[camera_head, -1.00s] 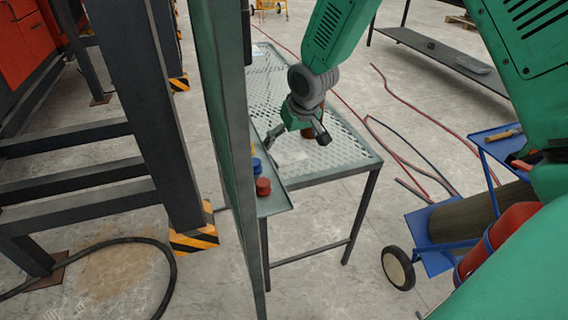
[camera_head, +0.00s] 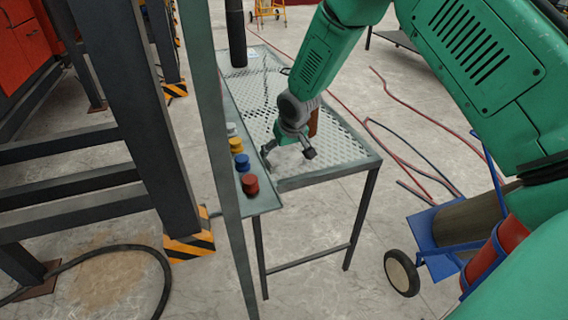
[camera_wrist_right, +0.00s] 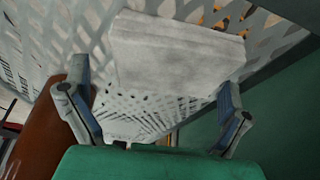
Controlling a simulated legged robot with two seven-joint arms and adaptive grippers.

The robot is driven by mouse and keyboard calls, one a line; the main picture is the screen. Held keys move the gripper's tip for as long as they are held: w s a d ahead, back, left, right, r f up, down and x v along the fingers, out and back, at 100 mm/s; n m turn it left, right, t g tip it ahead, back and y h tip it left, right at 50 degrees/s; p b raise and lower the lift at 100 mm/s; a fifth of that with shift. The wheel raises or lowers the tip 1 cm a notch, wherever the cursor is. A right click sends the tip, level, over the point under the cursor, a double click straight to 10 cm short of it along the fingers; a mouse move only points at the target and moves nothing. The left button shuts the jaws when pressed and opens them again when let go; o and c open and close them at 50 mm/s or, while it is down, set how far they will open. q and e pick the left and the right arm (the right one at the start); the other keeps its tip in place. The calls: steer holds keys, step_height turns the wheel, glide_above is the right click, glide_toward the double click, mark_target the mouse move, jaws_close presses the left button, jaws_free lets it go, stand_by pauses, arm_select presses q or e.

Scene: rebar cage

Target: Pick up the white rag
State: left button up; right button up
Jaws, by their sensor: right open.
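The white rag (camera_wrist_right: 175,55) lies on the perforated metal table (camera_head: 345,150). In the right wrist view it is a pale, roughly rectangular cloth just beyond the fingers. In the head view the rag (camera_head: 286,159) is a faint pale patch, partly hidden by my right gripper (camera_head: 288,153). That gripper is open and empty, pointing down over the rag near the table's front end. In the wrist view its fingers (camera_wrist_right: 156,88) stand wide apart, with the rag ahead between them; I cannot tell whether they touch it. My left gripper is not in view.
A brown cylinder (camera_head: 314,122) stands close beside my right gripper. Red (camera_head: 250,184), blue (camera_head: 242,162) and yellow (camera_head: 236,145) spools line the side shelf. A dark cylinder (camera_head: 236,40) stands at the back. A steel post (camera_head: 212,130) rises left of the table.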

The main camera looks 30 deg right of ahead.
mark_target(281, 152)
steer(key=shift+w+f, duration=0.25)
steer(key=shift+f, duration=0.25)
steer(key=shift+a+r, duration=0.3)
steer(key=shift+a, duration=0.45)
steer(key=c, duration=1.1)
steer(key=shift+o, duration=0.2)
steer(key=shift+s+d+f, duration=0.1)
steer(key=shift+d+f, duration=0.05)
steer(key=shift+d, duration=0.3)
arm_select(q)
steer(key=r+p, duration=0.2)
steer(key=p, duration=0.1)
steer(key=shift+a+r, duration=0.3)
arm_select(e)
step_height(281, 152, up, 10)
steer(key=shift+a+r, duration=0.1)
